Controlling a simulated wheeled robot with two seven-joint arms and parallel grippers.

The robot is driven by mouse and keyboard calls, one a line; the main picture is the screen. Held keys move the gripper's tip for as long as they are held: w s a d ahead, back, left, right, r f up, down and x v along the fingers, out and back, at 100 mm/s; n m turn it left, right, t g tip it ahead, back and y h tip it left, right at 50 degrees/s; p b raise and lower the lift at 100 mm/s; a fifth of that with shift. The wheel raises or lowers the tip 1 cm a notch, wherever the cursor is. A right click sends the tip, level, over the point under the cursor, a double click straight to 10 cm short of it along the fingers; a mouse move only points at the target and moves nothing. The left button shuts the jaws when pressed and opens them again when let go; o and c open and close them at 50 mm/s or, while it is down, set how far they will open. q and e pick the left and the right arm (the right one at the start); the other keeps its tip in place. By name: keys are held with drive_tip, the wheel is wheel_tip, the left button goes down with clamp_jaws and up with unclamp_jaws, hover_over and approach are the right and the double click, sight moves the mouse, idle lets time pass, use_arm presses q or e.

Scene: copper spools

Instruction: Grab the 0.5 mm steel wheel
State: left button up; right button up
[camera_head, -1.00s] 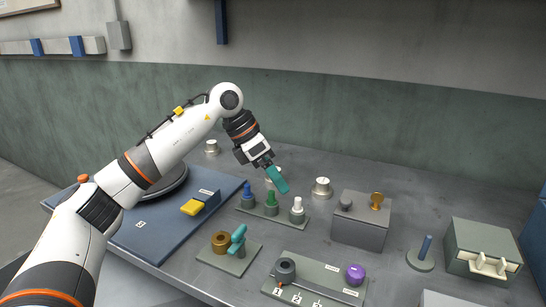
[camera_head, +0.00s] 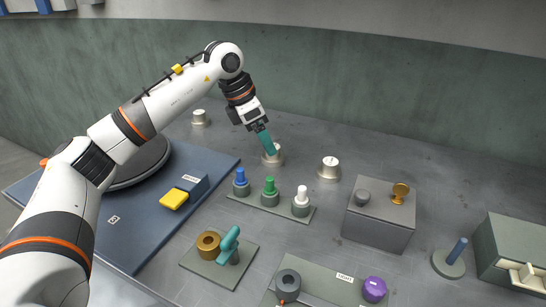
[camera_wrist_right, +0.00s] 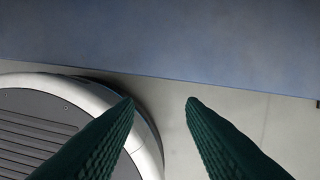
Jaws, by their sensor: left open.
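Several small pale metal wheels stand along the back of the bench in the head view: one at the left (camera_head: 199,118), one in the middle (camera_head: 275,159) and one at the right (camera_head: 329,171). Their size markings are too small to read, so I cannot tell which is 0.5 mm. My left gripper (camera_head: 268,148) is open, pointing down, with its teal fingers overlapping the top of the middle wheel and partly hiding it. I cannot tell whether they touch it. My right gripper (camera_wrist_right: 160,100) shows in the right wrist view, its green fingers apart with nothing between them.
In front stands a rack (camera_head: 285,213) with blue, green and white-topped pegs. A grey box (camera_head: 376,231) with a gold knob is at the right. A blue board (camera_head: 140,225) with a yellow block (camera_head: 174,199) lies left. Small drawers (camera_head: 510,248) stand far right.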

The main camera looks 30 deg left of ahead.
sight(277, 160)
use_arm(q)
drive_tip(key=x, duration=0.4)
drive_tip(key=shift+w+d, duration=0.1)
drive_tip(key=shift+d, duration=0.3)
drive_tip(key=shift+w+d+f, duration=0.1)
drive_tip(key=shift+f, duration=0.25)
drive_tip(key=c, duration=1.1)
use_arm(e)
drive_tip(key=shift+w+r, duration=0.35)
drive_tip(key=shift+r, duration=0.4)
use_arm(q)
drive_tip(key=shift+r, duration=0.15)
